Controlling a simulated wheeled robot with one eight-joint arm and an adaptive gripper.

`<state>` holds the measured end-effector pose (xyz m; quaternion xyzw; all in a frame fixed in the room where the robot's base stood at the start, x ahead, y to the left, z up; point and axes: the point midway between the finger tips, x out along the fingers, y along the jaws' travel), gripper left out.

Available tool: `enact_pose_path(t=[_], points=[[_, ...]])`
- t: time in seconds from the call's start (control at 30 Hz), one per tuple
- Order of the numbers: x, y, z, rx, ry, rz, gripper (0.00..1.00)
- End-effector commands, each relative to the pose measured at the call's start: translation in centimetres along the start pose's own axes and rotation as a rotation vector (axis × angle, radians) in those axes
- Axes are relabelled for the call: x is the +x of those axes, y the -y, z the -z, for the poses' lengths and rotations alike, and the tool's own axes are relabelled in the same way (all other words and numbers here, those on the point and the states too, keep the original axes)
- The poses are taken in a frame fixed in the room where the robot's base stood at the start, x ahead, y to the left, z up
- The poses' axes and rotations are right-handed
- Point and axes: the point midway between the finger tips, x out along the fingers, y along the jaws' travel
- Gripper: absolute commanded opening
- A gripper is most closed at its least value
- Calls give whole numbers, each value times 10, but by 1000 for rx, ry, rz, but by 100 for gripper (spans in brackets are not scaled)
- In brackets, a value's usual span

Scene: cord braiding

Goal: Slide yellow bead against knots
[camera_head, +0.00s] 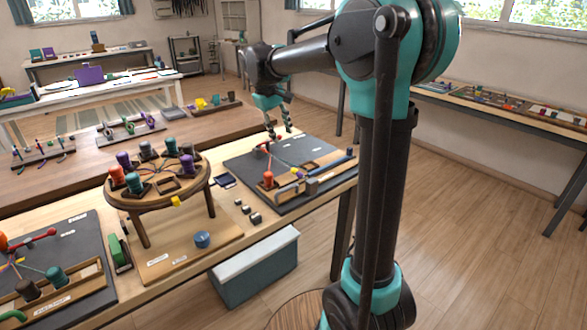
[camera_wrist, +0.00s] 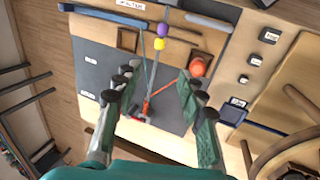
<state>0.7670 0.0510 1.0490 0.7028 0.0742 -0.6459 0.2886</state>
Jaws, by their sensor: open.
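The yellow bead (camera_wrist: 159,44) sits on a pale cord (camera_wrist: 153,75) in the wrist view, next to a purple bead (camera_wrist: 163,28). Both show small on the dark board in the head view, the yellow bead (camera_head: 294,170) left of the purple one. The cord runs to a red piece (camera_wrist: 147,107) between my fingers' lower parts. My gripper (camera_wrist: 157,72) is open and empty, its fingers on either side of the cord, the bead beyond the fingertips. In the head view my gripper (camera_head: 279,134) is over the board's far part. I cannot make out the knots.
An orange spool (camera_wrist: 197,66) stands close to my right finger. The dark board (camera_wrist: 92,68) also carries wooden frames and a blue bar (camera_wrist: 103,15). Small dark blocks (camera_wrist: 255,60) lie beside it. A round stool-like stand (camera_head: 150,198) with spools is at the left.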

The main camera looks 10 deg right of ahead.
Motion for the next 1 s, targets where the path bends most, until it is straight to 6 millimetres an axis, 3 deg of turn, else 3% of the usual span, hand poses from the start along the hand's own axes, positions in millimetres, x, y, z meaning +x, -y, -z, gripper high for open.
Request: enact_pose_path(t=[0.17,0.8,1.0], points=[[21,-1,0,2,1,0,40],[144,0,-1,3,0,1,40],[166,0,0,3,-1,1,40]])
